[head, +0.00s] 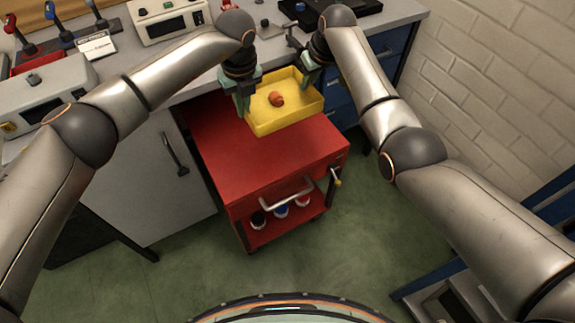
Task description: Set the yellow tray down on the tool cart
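The yellow tray (287,122) is over the far right part of the red tool cart's (262,152) top, near the counter. It looks roughly level. A small orange-red object (277,99) lies inside it. My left gripper (241,104) is at the tray's left wall and appears shut on it. My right gripper (307,78) is at the tray's far right wall and appears shut on it. The fingertips are partly hidden. I cannot tell whether the tray's underside touches the cart top.
The cart's near top is bare; its push handle (287,191) faces me, with several small cans on the lower shelf. A grey counter (190,55) with instruments runs behind. A white cabinet (150,185) stands left, blue drawers (340,100) behind right. Green floor (355,235) is open right.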

